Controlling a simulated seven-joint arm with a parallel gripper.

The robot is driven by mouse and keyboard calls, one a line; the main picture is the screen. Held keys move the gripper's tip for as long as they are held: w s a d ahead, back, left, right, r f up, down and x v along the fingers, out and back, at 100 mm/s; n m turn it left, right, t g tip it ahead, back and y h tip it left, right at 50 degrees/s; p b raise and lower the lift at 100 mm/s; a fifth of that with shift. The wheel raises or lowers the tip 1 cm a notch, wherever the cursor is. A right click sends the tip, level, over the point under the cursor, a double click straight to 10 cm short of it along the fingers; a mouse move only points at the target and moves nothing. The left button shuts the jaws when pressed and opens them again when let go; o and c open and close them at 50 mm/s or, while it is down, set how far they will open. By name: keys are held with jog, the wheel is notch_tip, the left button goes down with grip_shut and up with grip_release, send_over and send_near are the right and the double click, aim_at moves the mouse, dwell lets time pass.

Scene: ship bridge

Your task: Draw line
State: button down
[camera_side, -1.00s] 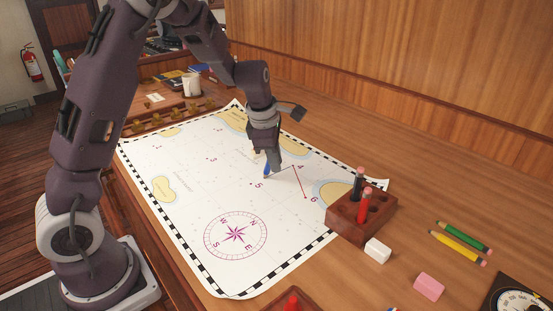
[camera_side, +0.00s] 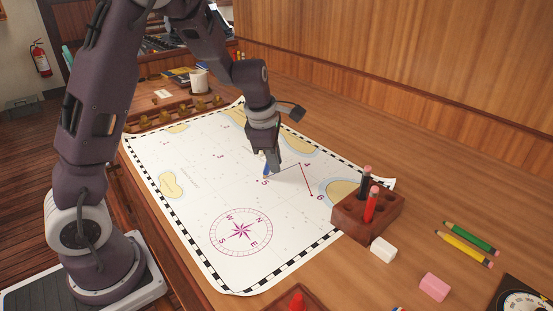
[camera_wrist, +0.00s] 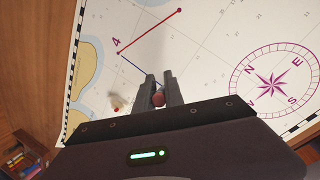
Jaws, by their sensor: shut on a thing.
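The chart (camera_side: 200,200) lies on the table with numbered points in purple. A red line (camera_side: 306,180) joins points 4 and 6; it also shows in the wrist view (camera_wrist: 150,31). My gripper (camera_side: 275,168) is shut on a blue pencil (camera_side: 266,169), its tip down at the chart close to point 5 (camera_side: 265,182). In the wrist view, my gripper's fingers (camera_wrist: 160,90) hold the pencil, whose reddish end (camera_wrist: 159,98) faces the camera. A thin blue line (camera_wrist: 139,69) runs from point 4 (camera_wrist: 117,43) to between the fingers. The tip is hidden there.
A wooden pencil block (camera_side: 352,223) with a black and a red pencil stands at the chart's right corner. A white eraser (camera_side: 383,248), a pink eraser (camera_side: 434,287), a green pencil (camera_side: 472,238) and a yellow pencil (camera_side: 464,250) lie right of it. A mug (camera_side: 198,80) stands behind.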

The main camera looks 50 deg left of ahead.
jog(key=shift+s, duration=0.15)
jog(key=shift+s, duration=0.4)
jog(key=shift+s, duration=0.5)
jog(key=shift+r, duration=0.1)
jog(key=shift+r, duration=2.9)
